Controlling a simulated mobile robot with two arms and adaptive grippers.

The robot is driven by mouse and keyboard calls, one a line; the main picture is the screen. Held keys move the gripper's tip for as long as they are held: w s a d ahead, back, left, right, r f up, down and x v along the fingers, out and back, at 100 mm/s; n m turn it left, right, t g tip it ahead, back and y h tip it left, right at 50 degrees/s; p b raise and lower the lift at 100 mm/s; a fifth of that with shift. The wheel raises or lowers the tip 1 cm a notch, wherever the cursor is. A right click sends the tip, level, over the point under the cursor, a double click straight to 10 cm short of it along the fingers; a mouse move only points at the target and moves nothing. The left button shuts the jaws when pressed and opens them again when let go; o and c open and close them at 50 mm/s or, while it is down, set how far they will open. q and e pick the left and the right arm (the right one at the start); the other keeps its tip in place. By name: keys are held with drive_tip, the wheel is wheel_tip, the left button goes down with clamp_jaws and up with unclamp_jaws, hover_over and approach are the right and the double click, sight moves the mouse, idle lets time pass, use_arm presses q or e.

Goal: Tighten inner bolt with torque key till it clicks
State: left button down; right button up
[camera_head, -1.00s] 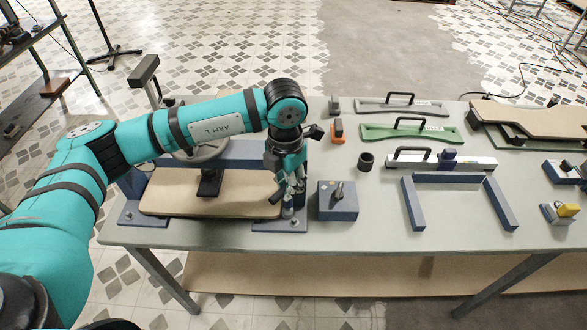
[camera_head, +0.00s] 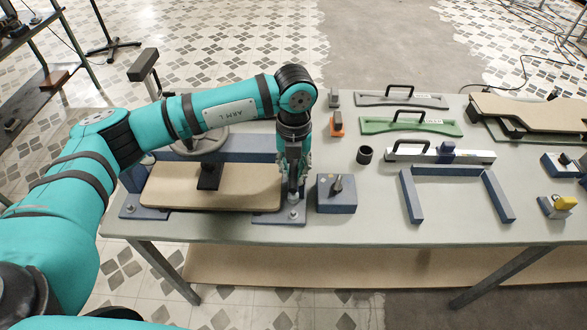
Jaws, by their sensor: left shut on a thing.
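My left gripper (camera_head: 293,178) points straight down over the right end of the blue clamp frame (camera_head: 240,148). It is shut on a slim dark tool, apparently the torque key (camera_head: 293,192); the fingers hide most of it. The key's lower end is at a bolt post on the blue foot plate (camera_head: 272,219); I cannot tell whether it is seated on the bolt. Another bolt (camera_head: 295,213) shows in front, near the plate's front edge. A tan curved board (camera_head: 190,190) lies under the clamp frame. My right gripper is out of view.
A blue block with a dark knob (camera_head: 337,197) stands just right of the gripper. The table (camera_head: 420,236) is clear at front right.

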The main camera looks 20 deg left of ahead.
use_arm(q)
drive_tip(key=shift+f+b, duration=1.4)
drive_tip(key=shift+f, duration=0.2)
wheel_tip(320, 180, down, 2)
drive_tip(key=shift+f+b, duration=0.1)
drive_tip(key=shift+b, duration=0.95)
drive_tip(key=shift+f+b, duration=1.1)
drive_tip(key=shift+b, duration=0.05)
